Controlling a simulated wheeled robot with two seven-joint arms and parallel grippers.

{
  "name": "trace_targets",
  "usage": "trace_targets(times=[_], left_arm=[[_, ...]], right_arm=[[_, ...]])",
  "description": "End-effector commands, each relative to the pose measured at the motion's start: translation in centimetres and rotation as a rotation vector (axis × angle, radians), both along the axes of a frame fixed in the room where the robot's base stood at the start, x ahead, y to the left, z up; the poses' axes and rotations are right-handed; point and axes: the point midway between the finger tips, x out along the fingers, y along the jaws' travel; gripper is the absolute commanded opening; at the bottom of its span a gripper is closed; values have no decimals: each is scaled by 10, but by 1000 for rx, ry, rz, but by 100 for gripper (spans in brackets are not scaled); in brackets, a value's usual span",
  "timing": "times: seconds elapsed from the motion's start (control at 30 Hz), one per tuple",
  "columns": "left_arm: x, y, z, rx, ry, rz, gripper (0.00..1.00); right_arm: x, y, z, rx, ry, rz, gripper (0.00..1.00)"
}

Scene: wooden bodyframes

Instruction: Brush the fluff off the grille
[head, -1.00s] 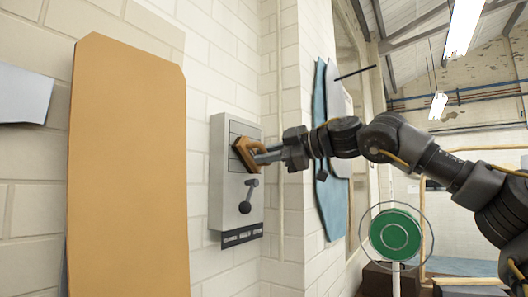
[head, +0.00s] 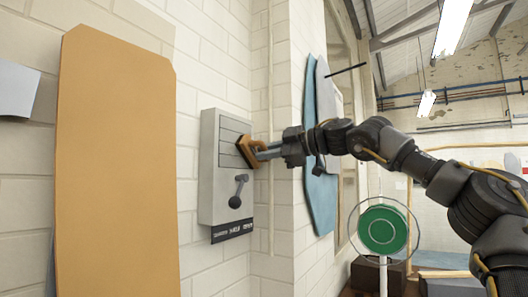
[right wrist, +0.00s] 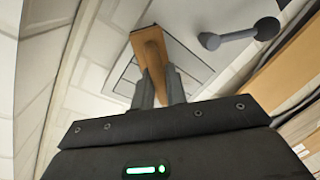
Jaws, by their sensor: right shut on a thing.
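My right gripper (head: 262,153) is shut on a wooden brush (head: 246,151), at the right edge of the grille. In the right wrist view the brush (right wrist: 149,48) stands between the fingers (right wrist: 158,88), in front of the grille (right wrist: 190,65). I cannot tell whether the brush touches the slats. I cannot make out any fluff. My left gripper is not in view.
A dark lever (head: 238,191) sticks out of the box below the grille. A large orange-brown panel (head: 115,170) stands at the left. Blue panels (head: 318,130) hang past the wall corner. A green round sign (head: 383,230) stands at the lower right.

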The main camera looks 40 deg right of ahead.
Motion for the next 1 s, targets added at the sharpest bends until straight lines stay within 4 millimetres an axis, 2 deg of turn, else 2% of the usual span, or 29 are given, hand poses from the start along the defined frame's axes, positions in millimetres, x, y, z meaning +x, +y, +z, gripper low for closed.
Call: trace_targets(times=[0.2,0.53,1.0], left_arm=[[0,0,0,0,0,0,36],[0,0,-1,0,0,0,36],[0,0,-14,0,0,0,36]], right_arm=[[4,-10,0,0,0,0,0],[2,-9,0,-1,0,0,0],[-10,23,0,-2,-2,1,0]])
